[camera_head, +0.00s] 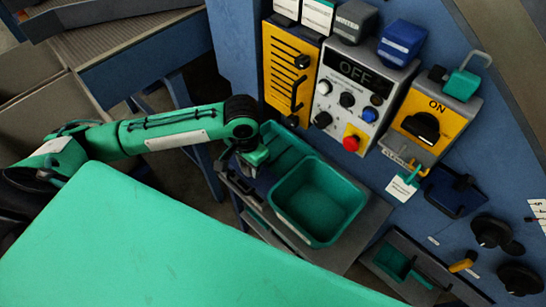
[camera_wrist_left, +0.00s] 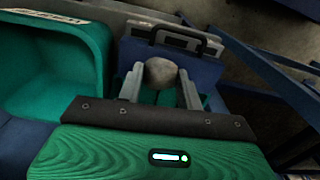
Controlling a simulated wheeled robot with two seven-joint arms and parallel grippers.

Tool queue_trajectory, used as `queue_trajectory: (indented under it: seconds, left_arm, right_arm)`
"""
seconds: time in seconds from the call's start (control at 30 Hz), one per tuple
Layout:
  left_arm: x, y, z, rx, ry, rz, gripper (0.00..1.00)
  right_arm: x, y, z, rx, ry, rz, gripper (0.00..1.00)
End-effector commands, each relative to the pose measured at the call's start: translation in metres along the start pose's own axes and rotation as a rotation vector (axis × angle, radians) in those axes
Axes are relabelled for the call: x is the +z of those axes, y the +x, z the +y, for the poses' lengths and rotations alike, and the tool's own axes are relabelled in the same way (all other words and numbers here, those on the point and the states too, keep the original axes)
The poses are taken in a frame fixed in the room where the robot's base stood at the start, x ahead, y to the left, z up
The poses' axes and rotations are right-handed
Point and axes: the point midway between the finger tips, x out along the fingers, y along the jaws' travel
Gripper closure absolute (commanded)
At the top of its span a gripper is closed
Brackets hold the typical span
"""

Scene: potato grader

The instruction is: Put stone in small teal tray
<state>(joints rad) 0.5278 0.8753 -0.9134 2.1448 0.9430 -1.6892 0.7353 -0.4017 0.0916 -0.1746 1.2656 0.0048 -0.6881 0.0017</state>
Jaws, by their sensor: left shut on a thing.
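The stone (camera_wrist_left: 160,71) is grey and rounded. In the left wrist view it sits between the two fingers of my left gripper (camera_wrist_left: 159,84), which is shut on it. In the head view my left gripper (camera_head: 255,160) is at the left end of a narrower teal tray (camera_head: 285,143), which it partly hides. A larger teal tray (camera_head: 318,195) stands beside that one; it looks empty. It also shows at the left of the left wrist view (camera_wrist_left: 55,65). The stone is hidden in the head view. My right gripper is out of view.
Behind the trays stands a blue machine with a grey OFF control panel (camera_head: 345,98), a yellow slotted panel (camera_head: 285,75) and a yellow ON switch box (camera_head: 430,122). A small green bin (camera_head: 393,262) sits in a grey holder at lower right. Grey shelf surface surrounds the trays.

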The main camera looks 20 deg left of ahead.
Motion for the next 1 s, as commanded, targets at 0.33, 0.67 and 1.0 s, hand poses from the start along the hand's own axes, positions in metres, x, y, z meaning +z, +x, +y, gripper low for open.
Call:
queue_trajectory:
  seconds: [0.33, 0.67, 1.0]
  left_arm:
    - [-0.085, -0.001, 0.005, 0.001, -0.001, 0.001, 0.88]
    - [-0.086, 0.032, 0.005, 0.000, 0.000, -0.004, 0.88]
    - [-0.090, 0.070, 0.005, -0.001, 0.001, -0.001, 0.88]
  right_arm:
    - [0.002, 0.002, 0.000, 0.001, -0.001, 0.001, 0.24]
    - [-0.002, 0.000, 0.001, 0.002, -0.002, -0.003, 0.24]
    - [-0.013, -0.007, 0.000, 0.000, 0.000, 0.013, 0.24]
